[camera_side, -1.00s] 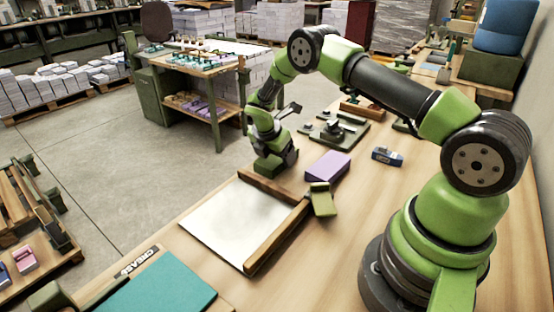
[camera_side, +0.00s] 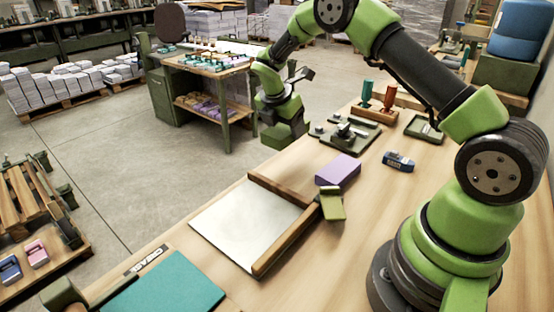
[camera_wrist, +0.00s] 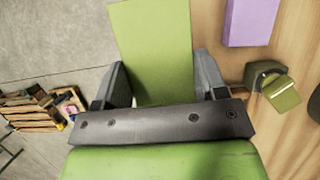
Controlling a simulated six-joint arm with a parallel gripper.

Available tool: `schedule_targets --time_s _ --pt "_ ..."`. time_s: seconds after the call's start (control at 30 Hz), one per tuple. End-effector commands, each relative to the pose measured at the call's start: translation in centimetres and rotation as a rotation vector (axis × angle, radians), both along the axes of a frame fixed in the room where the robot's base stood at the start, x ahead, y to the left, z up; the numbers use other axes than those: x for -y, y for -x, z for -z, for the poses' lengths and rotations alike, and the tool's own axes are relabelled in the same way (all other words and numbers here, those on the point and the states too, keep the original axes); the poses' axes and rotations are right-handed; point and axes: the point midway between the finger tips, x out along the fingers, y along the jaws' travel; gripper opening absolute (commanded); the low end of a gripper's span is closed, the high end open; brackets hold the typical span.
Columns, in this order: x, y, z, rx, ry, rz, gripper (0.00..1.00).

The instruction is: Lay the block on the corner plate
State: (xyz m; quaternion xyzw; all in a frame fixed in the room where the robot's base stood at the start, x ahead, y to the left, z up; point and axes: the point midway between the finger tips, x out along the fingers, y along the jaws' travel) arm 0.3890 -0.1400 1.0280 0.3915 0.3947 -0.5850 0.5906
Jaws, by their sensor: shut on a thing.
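My gripper (camera_side: 281,116) is shut on a green block (camera_side: 285,139) and holds it in the air near the table's far left edge, beyond the corner plate. In the wrist view my gripper (camera_wrist: 162,75) has its grey fingers on either side of the long green block (camera_wrist: 152,40). The corner plate is a pale flat sheet (camera_side: 246,222) with two wooden rails (camera_side: 288,238) meeting at a corner. A small olive clamp-like piece (camera_side: 332,204) sits beside the rail; it also shows in the wrist view (camera_wrist: 283,94).
A purple block (camera_side: 338,170) lies near the corner, with a blue item (camera_side: 398,161) to its right. A green tray with a tool (camera_side: 345,136) and a wooden holder (camera_side: 374,113) stand farther back. A teal mat (camera_side: 168,290) lies in front. The plate is bare.

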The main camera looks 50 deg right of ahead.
Motion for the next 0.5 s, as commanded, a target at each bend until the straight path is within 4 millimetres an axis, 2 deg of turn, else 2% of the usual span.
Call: schedule_targets --time_s 0.13,0.23,0.4,0.5 --pt "-4.6 -0.2 -1.0 0.000 -0.009 -0.010 0.39" --pt "-9.3 0.2 -1.2 0.000 -0.015 -0.011 0.39" --pt "-16.6 2.2 -1.6 -0.001 -0.013 -0.007 0.39" --pt "-19.5 3.5 -1.8 0.000 -0.008 -0.002 0.39"
